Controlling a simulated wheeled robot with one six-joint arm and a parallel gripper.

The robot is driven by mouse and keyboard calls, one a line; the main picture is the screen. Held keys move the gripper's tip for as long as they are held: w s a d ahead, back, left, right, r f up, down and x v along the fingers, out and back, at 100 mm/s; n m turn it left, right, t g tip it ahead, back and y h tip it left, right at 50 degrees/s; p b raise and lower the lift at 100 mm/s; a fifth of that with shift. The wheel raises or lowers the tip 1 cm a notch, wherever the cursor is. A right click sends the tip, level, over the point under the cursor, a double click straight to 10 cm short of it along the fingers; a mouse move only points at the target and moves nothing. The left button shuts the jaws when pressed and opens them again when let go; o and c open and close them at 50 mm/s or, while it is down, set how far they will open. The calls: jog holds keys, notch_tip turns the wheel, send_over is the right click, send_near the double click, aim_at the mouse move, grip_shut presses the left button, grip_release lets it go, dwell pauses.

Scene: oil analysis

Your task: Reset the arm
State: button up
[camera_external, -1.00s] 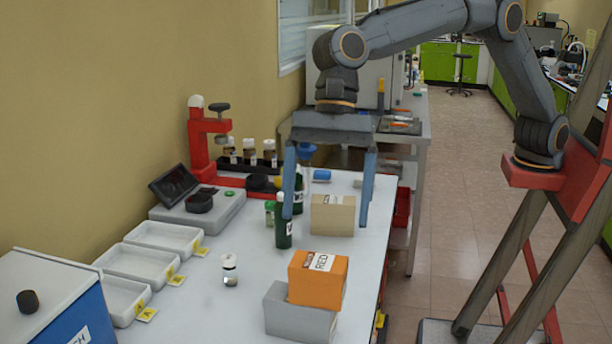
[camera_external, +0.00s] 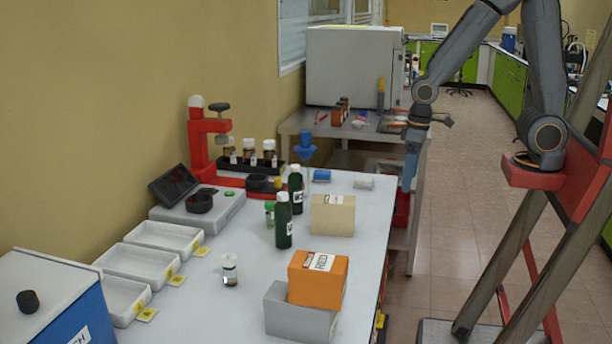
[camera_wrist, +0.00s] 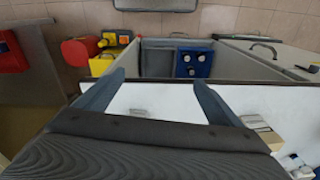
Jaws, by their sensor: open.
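My gripper (camera_external: 409,188) hangs fingers down near the right edge of the far end of the white table (camera_external: 215,310). It is seen side-on there, and one finger hides the other. In the wrist view my gripper (camera_wrist: 158,92) has its two blue-grey fingers spread wide. Nothing is held between them.
A red stand (camera_external: 197,140) is at the back left. The floor aisle (camera_external: 450,220) looks clear.

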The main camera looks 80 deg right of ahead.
jog(key=shift+n, duration=0.8)
jog(key=s+d, duration=0.1)
jog(key=s, duration=0.1)
jog(key=s+d+f, duration=0.1)
jog(key=s, duration=0.1)
jog(key=shift+d+f, duration=0.1)
jog(key=shift+d, duration=0.05)
